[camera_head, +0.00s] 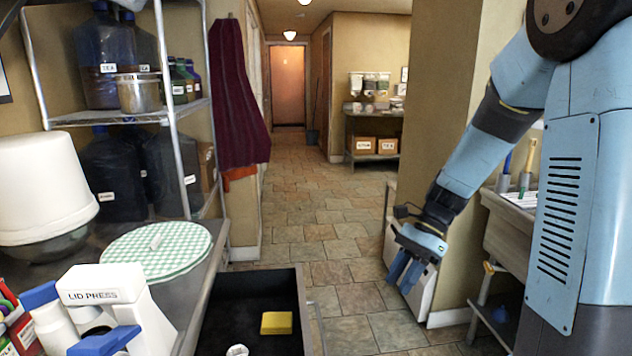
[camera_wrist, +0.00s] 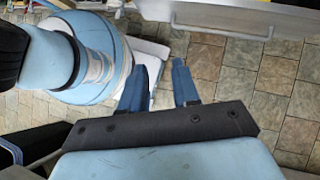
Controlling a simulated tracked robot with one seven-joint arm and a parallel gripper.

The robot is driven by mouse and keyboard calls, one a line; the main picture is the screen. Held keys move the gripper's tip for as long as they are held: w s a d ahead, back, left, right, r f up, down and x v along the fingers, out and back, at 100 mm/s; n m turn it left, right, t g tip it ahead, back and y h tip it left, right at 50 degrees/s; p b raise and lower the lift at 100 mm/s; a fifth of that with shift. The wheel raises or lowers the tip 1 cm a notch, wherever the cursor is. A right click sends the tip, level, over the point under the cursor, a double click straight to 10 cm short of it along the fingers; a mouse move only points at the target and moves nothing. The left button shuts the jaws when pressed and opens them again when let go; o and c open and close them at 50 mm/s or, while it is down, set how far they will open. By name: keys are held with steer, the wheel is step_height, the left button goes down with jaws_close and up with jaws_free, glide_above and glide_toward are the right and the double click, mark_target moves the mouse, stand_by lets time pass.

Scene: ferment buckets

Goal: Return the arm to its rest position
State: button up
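My arm hangs down from the upper right in the head view, bent at the elbow. My gripper (camera_head: 404,272) is at its lower end, pointing down in front of a white panel-like object (camera_head: 426,294) by the wall corner. In the wrist view, the two blue fingers of my gripper (camera_wrist: 160,76) stand apart with nothing between them. Stone floor tiles and a pale surface show beyond the fingers. My gripper is clear of the counter on the left.
An open dark drawer (camera_head: 250,322) holding a yellow block (camera_head: 277,323) juts out at the lower middle. A lid press (camera_head: 110,298) and a checkered round cover (camera_head: 157,250) are on the left counter. A sink bench (camera_head: 506,232) stands right. The tiled aisle (camera_head: 318,225) is free.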

steer(key=s+d+r+n+t+h, duration=0.2)
steer(key=s+r+n+t, duration=0.3)
steer(key=r, duration=0.3)
steer(key=s+d+r+n+t+h, duration=0.3)
steer(key=s+r+n+t+h, duration=0.1)
steer(key=s+r+n, duration=0.4)
steer(key=shift+s+d+r+t, duration=0.15)
steer(key=shift+d+t, duration=0.1)
steer(key=shift+t, duration=0.15)
